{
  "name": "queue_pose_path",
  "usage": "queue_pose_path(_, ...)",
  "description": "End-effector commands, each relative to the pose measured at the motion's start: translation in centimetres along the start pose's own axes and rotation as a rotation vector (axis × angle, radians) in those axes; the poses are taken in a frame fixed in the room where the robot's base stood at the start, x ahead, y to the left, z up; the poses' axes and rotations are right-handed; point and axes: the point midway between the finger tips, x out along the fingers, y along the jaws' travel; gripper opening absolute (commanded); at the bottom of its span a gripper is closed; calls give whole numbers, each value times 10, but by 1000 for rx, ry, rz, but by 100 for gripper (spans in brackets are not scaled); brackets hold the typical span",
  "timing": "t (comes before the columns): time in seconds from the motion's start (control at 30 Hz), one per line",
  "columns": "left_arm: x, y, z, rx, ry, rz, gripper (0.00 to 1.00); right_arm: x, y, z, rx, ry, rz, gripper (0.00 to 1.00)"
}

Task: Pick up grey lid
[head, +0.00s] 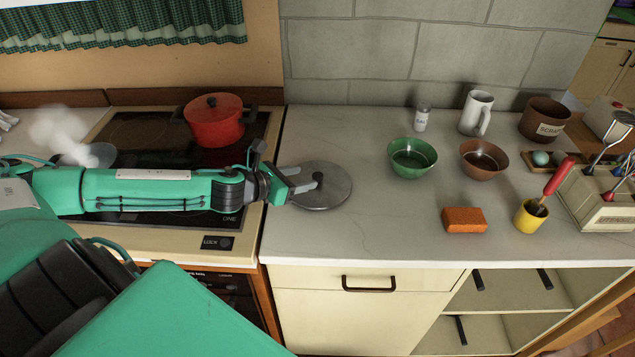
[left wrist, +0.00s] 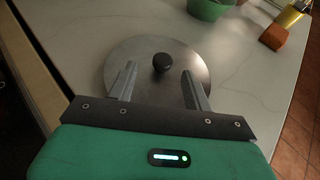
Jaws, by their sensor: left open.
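The grey lid (head: 330,196) is a round, flat metal disc with a black knob. It lies on the light worktop just right of the stove. My left gripper (head: 303,183) reaches over the lid from the left, with its fingertips close to the knob. In the left wrist view the lid (left wrist: 148,48) lies under the fingers. The left gripper (left wrist: 160,77) is open there, one finger on either side of the knob (left wrist: 162,62) and a little short of it. The knob is not gripped. My right gripper is in neither view.
A red pot (head: 214,122) stands on the stove (head: 150,130) behind my left arm. Right of the lid are a green bowl (head: 412,158), a brown bowl (head: 484,160), an orange sponge (head: 464,220) and a yellow cup (head: 529,217). The worktop between lid and bowls is clear.

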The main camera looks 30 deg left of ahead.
Motion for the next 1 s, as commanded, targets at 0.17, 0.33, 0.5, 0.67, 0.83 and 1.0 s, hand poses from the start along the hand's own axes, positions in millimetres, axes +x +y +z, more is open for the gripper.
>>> queue_pose_path(0.17, 7, -2, 1, 1, -1, -4, 51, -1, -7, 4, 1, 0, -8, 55)
queue_pose_path(0.33, 12, -2, 1, 0, -1, -4, 51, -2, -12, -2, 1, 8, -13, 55)
queue_pose_path(0.5, 29, -3, 3, -2, -4, -5, 51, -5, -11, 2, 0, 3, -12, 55)
queue_pose_path(0.67, 47, -4, 2, 0, -3, -4, 51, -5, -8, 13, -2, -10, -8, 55)
queue_pose_path(0.83, 59, -4, 1, 1, 0, -5, 51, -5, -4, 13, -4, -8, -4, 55)
queue_pose_path(1.0, 60, -4, 1, 2, 1, -5, 51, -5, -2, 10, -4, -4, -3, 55)
